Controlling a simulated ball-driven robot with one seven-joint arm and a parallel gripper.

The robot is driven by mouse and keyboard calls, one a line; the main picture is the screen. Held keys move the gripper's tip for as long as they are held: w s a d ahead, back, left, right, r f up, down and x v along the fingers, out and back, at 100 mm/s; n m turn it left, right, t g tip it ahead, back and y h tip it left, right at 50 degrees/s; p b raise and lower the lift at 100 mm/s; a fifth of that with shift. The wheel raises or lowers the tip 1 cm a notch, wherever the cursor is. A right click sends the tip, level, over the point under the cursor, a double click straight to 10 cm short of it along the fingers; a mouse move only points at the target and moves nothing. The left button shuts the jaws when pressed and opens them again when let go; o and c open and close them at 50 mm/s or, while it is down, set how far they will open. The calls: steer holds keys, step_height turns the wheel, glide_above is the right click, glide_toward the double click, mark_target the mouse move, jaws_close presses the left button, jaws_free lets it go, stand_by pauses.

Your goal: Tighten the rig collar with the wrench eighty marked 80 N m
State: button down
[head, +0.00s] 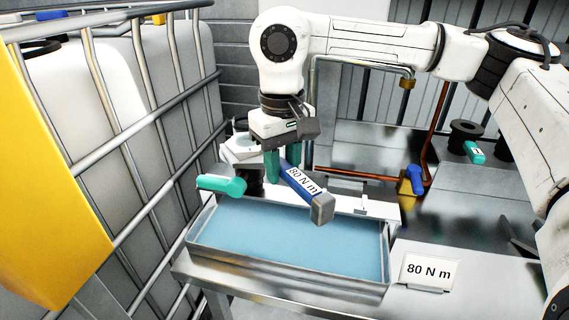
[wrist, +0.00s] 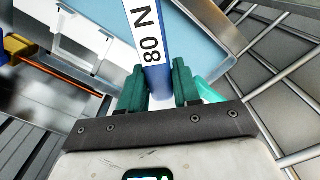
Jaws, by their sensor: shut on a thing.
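My gripper (head: 284,166) has green fingers and is shut on the blue wrench marked 80 N m (head: 297,179). The wrench slants down to the right, its grey block end (head: 322,208) over the blue-floored tray (head: 388,262). In the wrist view the wrench (wrist: 150,40) lies between the fingers (wrist: 158,88), its label partly cut off. A teal handle (head: 221,184) sticks out to the left beside a dark round part, mostly hidden behind my gripper. I cannot tell whether that part is the rig collar.
A card marked 80 N m (head: 428,271) stands on the bench at right. Behind are a blue lever on a yellow body (head: 415,179), a teal tagged piece (head: 474,152), a dark spool (head: 466,132) and a copper pipe (head: 433,140). A caged white tank (head: 130,80) closes off the left.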

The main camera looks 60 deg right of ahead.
steer(key=shift+a, duration=0.1)
steer(key=shift+w+a+m+b, duration=0.5)
steer(key=shift+a+m, duration=0.4)
steer(key=shift+w+a+m+b, duration=0.3)
steer(key=shift+w+a+m, duration=0.15)
steer(key=shift+a+m, duration=0.2)
steer(key=shift+s+d+n, duration=0.15)
steer(key=shift+d+n, duration=0.1)
steer(key=shift+r, duration=0.1)
